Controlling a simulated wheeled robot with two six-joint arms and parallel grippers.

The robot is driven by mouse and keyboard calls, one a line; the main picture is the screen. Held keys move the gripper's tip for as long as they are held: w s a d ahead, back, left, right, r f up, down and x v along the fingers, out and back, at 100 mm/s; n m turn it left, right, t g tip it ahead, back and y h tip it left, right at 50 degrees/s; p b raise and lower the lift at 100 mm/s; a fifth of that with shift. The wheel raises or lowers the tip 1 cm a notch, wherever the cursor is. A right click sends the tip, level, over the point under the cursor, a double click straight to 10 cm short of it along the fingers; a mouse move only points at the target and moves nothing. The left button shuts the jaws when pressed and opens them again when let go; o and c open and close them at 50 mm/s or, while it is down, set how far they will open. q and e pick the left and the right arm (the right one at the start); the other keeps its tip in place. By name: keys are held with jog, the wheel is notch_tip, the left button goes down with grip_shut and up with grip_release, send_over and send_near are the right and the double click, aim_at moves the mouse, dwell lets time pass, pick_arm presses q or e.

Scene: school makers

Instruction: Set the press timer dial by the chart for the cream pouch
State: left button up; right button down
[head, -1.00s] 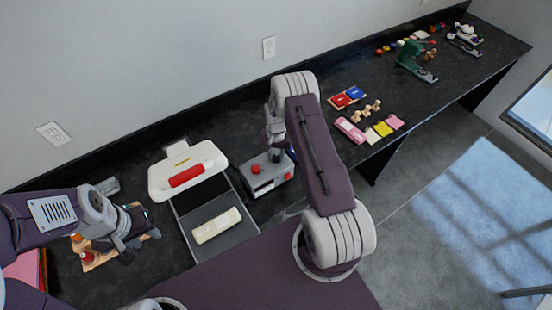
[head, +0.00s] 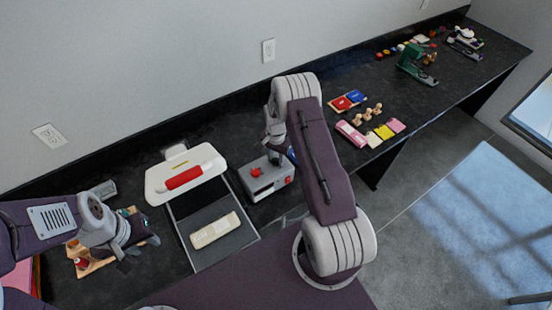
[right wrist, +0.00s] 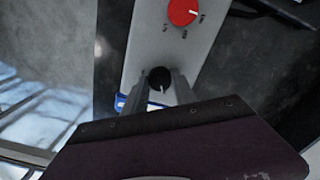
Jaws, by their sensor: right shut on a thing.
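My right gripper (right wrist: 163,88) is shut on a black knob (right wrist: 159,77) with a white pointer line on the same box. The cream pouch (head: 215,230) lies on the grey plate (head: 202,258) of the open press (head: 186,170). My left gripper (head: 140,252) looks open, above a wooden tray. I cannot make out a readable chart.
The wooden tray (head: 82,268) with small items is at the left. Right of my right arm lie red and blue cards (head: 347,100), wooden pegs and pink and yellow pouches (head: 383,131). A green tool (head: 412,66) stands farther back. A blue-edged object (right wrist: 122,103) shows beside the box.

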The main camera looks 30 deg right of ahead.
aim_at(276, 161)
jog(key=shift+w+r, duration=0.1)
jog(key=c, duration=1)
grip_release()
notch_tip(276, 161, up, 8)
jog(key=b, duration=0.2)
jog(key=shift+r+b, duration=0.1)
jog(key=shift+b, duration=0.2)
jog(key=shift+r, duration=0.4)
